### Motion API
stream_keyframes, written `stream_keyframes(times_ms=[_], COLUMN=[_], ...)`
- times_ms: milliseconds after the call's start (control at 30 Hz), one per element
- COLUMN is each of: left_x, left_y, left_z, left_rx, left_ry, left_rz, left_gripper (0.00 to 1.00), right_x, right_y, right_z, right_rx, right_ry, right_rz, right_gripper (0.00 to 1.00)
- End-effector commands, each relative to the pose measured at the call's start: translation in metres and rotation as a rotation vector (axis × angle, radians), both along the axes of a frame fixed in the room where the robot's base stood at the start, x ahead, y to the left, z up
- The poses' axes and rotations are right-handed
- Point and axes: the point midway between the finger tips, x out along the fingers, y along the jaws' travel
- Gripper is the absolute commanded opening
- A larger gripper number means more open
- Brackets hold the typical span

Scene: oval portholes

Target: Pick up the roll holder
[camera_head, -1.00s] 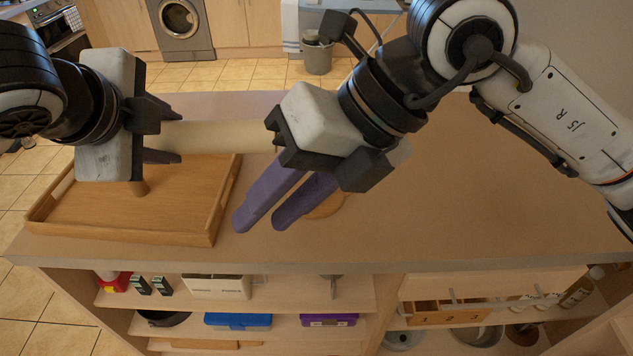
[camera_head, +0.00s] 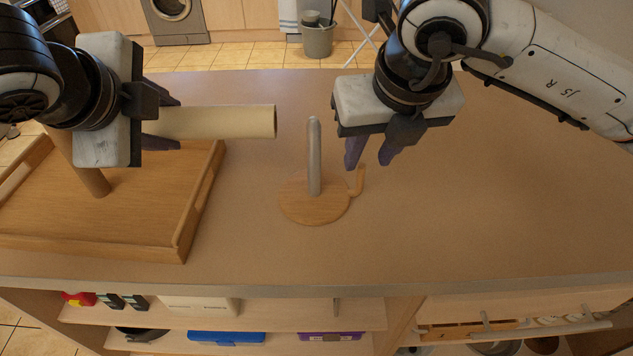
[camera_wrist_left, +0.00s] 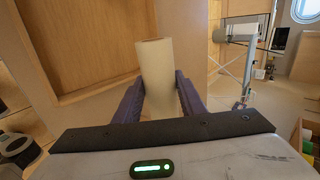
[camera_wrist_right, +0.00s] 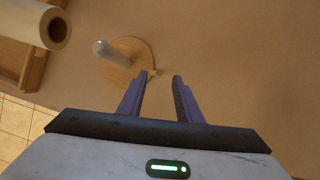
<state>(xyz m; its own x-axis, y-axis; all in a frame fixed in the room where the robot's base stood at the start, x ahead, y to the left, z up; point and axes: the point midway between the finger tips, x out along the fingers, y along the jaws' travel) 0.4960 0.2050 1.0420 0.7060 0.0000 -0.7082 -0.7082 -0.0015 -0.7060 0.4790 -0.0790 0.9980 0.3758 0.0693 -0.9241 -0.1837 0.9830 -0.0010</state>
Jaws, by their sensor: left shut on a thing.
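The roll holder (camera_head: 315,205) stands upright on the counter, a round wooden base with a grey rod and a small wooden arm at its right side. It also shows in the right wrist view (camera_wrist_right: 125,58). My right gripper (camera_head: 367,160) is open and empty, to the right of the rod and above the counter; in its wrist view the fingers (camera_wrist_right: 160,75) are apart, near the base's edge. My left gripper (camera_head: 170,120) is shut on a cardboard-coloured roll (camera_head: 225,122), held level above the tray; the left wrist view shows the roll (camera_wrist_left: 158,75) between both fingers.
A wooden tray (camera_head: 185,215) lies at the counter's left, with a brown tube (camera_head: 92,180) standing in it. The counter (camera_head: 480,200) to the right of the holder is clear. Shelves with boxes (camera_head: 225,338) sit below the front edge.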

Motion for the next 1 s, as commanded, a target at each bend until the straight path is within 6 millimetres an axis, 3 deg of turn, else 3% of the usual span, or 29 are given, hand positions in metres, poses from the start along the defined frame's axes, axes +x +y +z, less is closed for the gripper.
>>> stream_keyframes(times_ms=[267,500,800,1000], left_x=[0.000,0.000,0.000,0.000], left_y=[0.000,0.000,0.000,0.000], left_z=[0.006,0.011,0.011,0.011], left_rx=[-0.001,-0.001,-0.001,-0.001], left_ry=[-0.002,-0.001,-0.001,-0.001], left_rz=[0.001,0.001,0.001,0.001], left_gripper=[0.11,0.11,0.11,0.11], right_x=[0.008,0.019,0.021,0.021], right_y=[0.001,0.004,0.005,0.005], right_z=[-0.022,-0.054,-0.059,-0.059], right_rx=[0.000,0.000,0.001,0.002], right_ry=[0.002,0.002,-0.001,-0.001], right_rz=[-0.001,-0.001,0.001,0.002], right_gripper=[0.32,0.32,0.32,0.00])
